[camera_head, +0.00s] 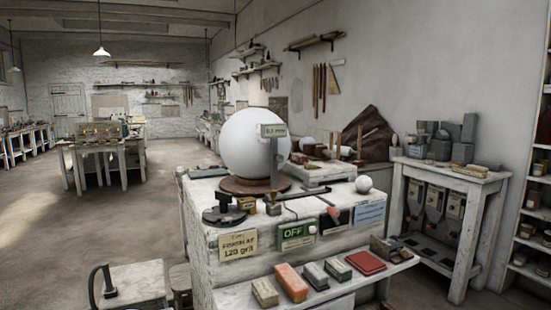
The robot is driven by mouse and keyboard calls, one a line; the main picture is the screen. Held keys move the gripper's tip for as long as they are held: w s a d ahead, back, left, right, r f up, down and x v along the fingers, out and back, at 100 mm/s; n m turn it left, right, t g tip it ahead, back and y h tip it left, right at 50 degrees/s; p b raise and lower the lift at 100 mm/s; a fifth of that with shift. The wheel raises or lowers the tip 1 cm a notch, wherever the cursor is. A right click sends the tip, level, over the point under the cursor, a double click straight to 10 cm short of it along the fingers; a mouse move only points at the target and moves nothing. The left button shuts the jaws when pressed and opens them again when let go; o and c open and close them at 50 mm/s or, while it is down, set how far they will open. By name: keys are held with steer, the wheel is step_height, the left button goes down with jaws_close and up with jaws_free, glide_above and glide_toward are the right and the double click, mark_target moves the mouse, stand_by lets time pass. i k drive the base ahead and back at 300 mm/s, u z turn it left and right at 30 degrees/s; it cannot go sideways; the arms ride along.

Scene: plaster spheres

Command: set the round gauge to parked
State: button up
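A gauge with a small green-grey readout (273,130) stands on a thin dark post at the front of a worn white bench (228,262). Its readout is too small to read surely. The post rises in front of a large white plaster sphere (245,148), which rests on a brown round turntable (240,185). From this view I cannot tell whether the gauge touches the sphere. A dark bar (302,192) runs right from the foot of the post. My gripper is not in view.
A black round base with a short post (224,212) stands at the bench's front left. A green OFF sign (297,232) is on the front. Blocks, including an orange one (291,282), lie on the lower shelf. A small white ball (363,184) sits right. Floor at left is open.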

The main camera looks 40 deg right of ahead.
mark_target(273, 131)
steer(key=u, duration=4.2)
steer(key=i, duration=0.1)
steer(key=z, duration=3.05)
steer(key=i, duration=0.85)
steer(key=z, duration=0.95)
